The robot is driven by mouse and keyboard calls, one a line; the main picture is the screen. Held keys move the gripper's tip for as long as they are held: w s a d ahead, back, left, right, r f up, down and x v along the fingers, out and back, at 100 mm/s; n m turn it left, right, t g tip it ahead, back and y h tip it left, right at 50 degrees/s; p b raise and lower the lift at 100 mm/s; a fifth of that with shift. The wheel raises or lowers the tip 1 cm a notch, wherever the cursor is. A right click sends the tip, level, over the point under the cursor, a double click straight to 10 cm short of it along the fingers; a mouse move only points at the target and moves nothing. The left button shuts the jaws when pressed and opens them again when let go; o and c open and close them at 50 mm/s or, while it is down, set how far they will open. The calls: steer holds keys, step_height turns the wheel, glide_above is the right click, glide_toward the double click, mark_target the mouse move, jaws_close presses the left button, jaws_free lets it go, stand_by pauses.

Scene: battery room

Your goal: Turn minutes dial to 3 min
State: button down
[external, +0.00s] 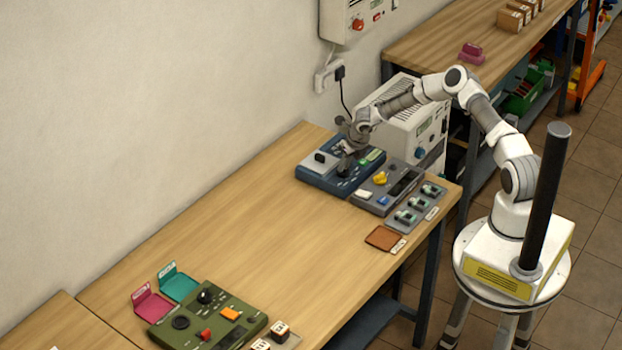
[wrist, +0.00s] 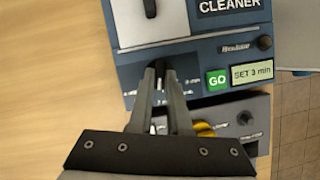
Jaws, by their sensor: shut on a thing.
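A blue cleaner unit (external: 318,178) sits at the far end of the long wooden bench, and it also shows in the wrist view (wrist: 205,55). My gripper (external: 346,158) reaches down over its front part. In the wrist view my gripper (wrist: 165,72) is shut on a dark dial (wrist: 184,72) on the unit's top face, and the fingers hide most of it. The dial's markings and pointer cannot be read. Right of the dial are a green GO button (wrist: 217,79) and a small display (wrist: 252,73) reading "SET 3 min".
A grey unit with a yellow knob (external: 380,178) stands close beside the blue one, then a panel of green switches (external: 410,214). A pale boxy device (external: 398,112) stands behind. The bench's middle is clear. A green control box (external: 208,318) lies at the near end.

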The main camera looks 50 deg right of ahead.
steer(key=shift+w+a+m+h+b, duration=0.1)
steer(key=shift+m+h+b, duration=0.35)
steer(key=shift+m, duration=0.85)
steer(key=shift+r, duration=0.1)
steer(key=c, duration=0.9)
jaws_free()
steer(key=shift+o, duration=0.2)
steer(key=v, duration=1.7)
steer(key=shift+r, duration=0.2)
steer(key=shift+w+a, duration=0.15)
steer(key=shift+a, duration=0.05)
